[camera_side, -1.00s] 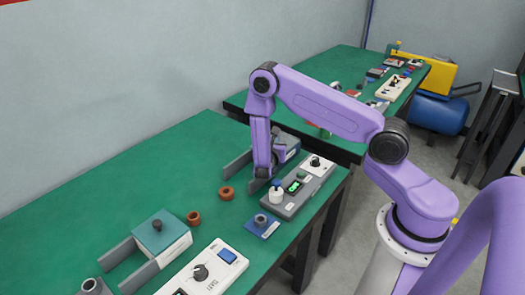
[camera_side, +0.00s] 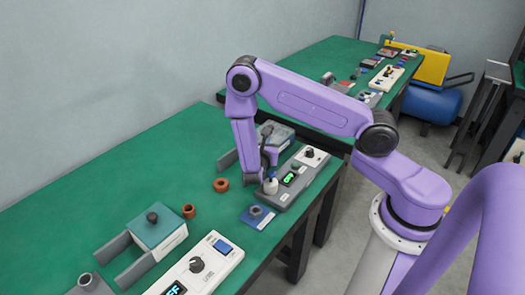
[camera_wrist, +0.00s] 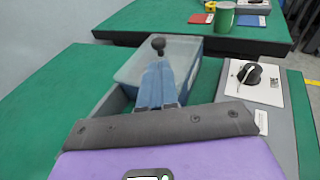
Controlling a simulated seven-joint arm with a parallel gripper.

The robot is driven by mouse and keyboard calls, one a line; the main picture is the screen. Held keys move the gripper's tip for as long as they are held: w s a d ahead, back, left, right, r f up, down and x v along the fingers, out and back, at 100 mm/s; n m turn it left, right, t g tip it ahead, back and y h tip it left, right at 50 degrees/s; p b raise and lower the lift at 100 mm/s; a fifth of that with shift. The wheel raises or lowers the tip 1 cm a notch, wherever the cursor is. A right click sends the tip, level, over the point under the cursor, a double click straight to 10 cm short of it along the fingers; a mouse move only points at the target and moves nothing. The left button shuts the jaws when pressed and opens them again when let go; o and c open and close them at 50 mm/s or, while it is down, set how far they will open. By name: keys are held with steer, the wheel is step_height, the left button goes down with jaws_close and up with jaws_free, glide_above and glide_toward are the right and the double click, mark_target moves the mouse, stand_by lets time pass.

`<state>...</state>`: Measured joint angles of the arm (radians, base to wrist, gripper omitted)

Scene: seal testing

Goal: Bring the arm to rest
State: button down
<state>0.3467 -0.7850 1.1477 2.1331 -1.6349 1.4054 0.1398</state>
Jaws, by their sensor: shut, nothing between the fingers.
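My gripper (camera_wrist: 158,68) shows in the wrist view as two blue fingers pressed together, empty. In the side view my gripper (camera_side: 258,176) hangs low at the end of my purple arm, beside the grey control box (camera_side: 290,180) on the green table. Its fingertips are hard to make out there. In the wrist view the fingers overlap a box with a grey-blue lid (camera_wrist: 188,50) and a black ball knob (camera_wrist: 158,43); I cannot tell whether they touch it. The control box's white panel with a black dial (camera_wrist: 250,76) is to the right.
A white bottle-like piece (camera_side: 271,186), a blue plate (camera_side: 257,217) and brown rings (camera_side: 221,185) lie near the gripper. A green-lidded box (camera_side: 156,230) and a white dial panel (camera_side: 203,263) stand nearer the camera. The table's left part is clear.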

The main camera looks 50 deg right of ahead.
steer(key=s+a+r+m+g+y, duration=0.2)
steer(key=s+a+r+y, duration=0.3)
steer(key=s, duration=0.4)
steer(key=s+a+r+m+g+y, duration=0.2)
steer(key=s+a+r+m+y, duration=0.2)
steer(key=s, duration=0.6)
steer(key=s+a+r+m+g+y, duration=0.3)
steer(key=s+a+r+m+y, duration=0.2)
steer(key=s, duration=0.5)
step_height(320, 180, up, 2)
steer(key=shift+a+y, duration=0.3)
steer(key=shift+a, duration=0.65)
steer(key=shift+s, duration=0.1)
